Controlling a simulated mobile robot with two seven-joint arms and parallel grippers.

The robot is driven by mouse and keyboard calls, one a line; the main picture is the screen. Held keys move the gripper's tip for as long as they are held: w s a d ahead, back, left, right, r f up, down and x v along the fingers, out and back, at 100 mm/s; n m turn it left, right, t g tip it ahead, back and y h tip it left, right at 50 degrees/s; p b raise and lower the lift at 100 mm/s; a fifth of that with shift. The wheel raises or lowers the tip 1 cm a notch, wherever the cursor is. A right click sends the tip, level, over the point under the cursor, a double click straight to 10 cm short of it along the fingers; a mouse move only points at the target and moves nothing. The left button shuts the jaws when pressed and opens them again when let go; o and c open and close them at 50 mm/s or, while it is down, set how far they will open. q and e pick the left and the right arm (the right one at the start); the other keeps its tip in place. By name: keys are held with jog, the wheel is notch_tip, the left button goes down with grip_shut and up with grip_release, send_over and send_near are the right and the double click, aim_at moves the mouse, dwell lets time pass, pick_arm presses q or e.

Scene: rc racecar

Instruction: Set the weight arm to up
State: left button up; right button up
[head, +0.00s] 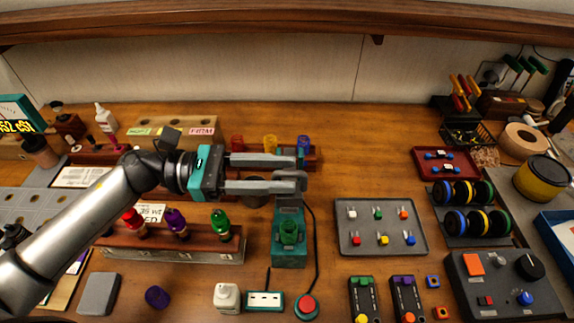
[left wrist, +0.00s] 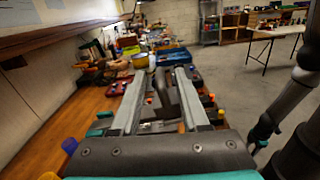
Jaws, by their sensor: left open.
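My left gripper (head: 283,173) comes in from the left, its two grey fingers apart above the table.
A rack with red, yellow and blue pieces (head: 270,142) stands just behind the gripper. A wooden block with coloured knobs (head: 175,246) is to the left. A grey tray of switches (head: 380,227) lies to the right. A red button (head: 306,306) with a cable is in front.

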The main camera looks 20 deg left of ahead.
pick_arm(q)
jog(key=shift+x, duration=0.9)
grip_shut()
dwell(0.9)
